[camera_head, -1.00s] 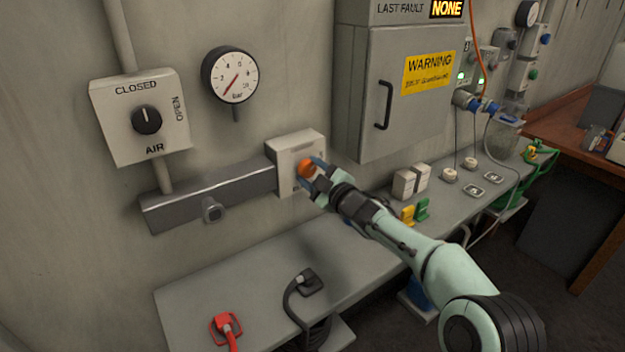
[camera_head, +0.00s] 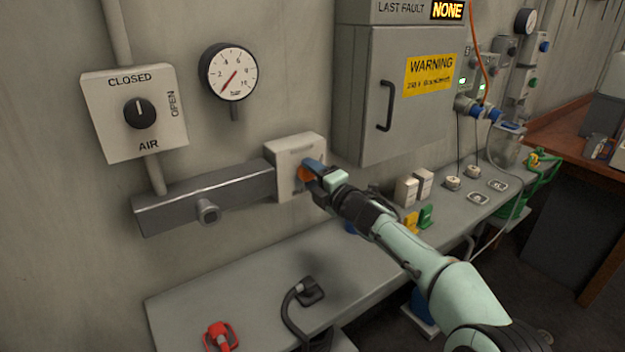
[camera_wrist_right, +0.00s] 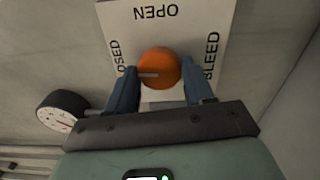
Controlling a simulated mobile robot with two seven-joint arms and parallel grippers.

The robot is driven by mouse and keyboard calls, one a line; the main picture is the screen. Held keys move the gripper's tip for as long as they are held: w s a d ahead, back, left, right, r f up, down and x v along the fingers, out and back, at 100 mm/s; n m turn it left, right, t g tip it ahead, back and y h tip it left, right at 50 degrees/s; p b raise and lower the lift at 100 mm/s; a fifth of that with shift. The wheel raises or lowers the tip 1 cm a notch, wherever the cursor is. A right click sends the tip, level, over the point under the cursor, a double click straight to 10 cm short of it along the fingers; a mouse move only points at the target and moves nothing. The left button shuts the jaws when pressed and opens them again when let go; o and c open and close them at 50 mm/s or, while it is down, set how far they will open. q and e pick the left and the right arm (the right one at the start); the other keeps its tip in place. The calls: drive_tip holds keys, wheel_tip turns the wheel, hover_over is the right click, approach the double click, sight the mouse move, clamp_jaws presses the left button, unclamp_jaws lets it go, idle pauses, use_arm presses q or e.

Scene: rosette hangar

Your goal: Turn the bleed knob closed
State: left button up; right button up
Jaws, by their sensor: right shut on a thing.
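The bleed knob (camera_head: 304,174) is a round orange knob on a pale square plate (camera_head: 291,150) on the wall, partly hidden by my right gripper. In the right wrist view the knob (camera_wrist_right: 160,68) shows between the two blue fingers, and its grey pointer line points left, toward the side with the CLOSED lettering. OPEN stands at the top of that plate (camera_wrist_right: 190,25) and BLEED on its right. My right gripper (camera_head: 312,168) is shut on the knob; it also shows in the right wrist view (camera_wrist_right: 162,80). My left gripper is not in view.
An AIR plate (camera_head: 120,140) with a black knob and a pressure gauge (camera_head: 230,72) are on the wall to the left. A grey cabinet (camera_head: 365,100) stands close on the right. Below is a bench (camera_head: 240,290) with red and black connectors.

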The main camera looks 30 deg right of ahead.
drive_tip(key=shift+n, duration=0.6)
drive_tip(key=o, duration=1)
drive_tip(key=shift+o, duration=0.2)
drive_tip(key=s+d+b, duration=0.1)
drive_tip(key=s+b, duration=0.1)
drive_tip(key=s, duration=1.1)
drive_tip(key=shift+s, duration=0.2)
